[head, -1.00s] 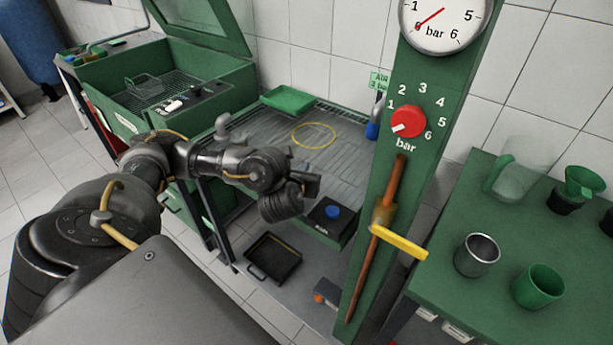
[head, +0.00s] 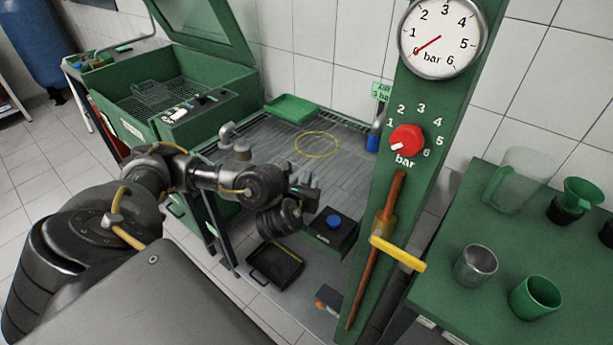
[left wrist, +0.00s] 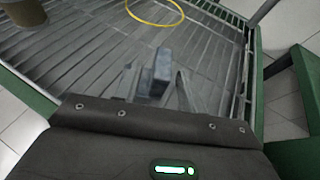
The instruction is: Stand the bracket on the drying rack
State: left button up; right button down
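A small blue-grey block-like part (left wrist: 160,72), which looks like the bracket, stands up between the fingers of my left gripper (left wrist: 155,88) in the left wrist view. The fingers seem to press on it from both sides; their contact is blurred. In the head view my left gripper (head: 306,186) is over the front part of the slatted grey rack (head: 275,150), and the part is too small to make out. A yellow ring (head: 317,144) lies on the slats beyond the gripper; it also shows in the left wrist view (left wrist: 155,22). My right gripper is out of view.
A green post with a gauge (head: 442,38) and red knob (head: 407,139) rises right of the rack. A black box with a blue button (head: 333,221) is close below the gripper. A green tray (head: 291,108) lies at the back. The slats around the ring are clear.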

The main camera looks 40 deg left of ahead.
pick_arm(q)
jog(key=p+v, duration=0.2)
jog(key=v, duration=0.6)
jog(key=shift+s+d+r+p, duration=0.15)
jog(key=shift+s+d+p, duration=0.05)
jog(key=shift+s+p, duration=0.2)
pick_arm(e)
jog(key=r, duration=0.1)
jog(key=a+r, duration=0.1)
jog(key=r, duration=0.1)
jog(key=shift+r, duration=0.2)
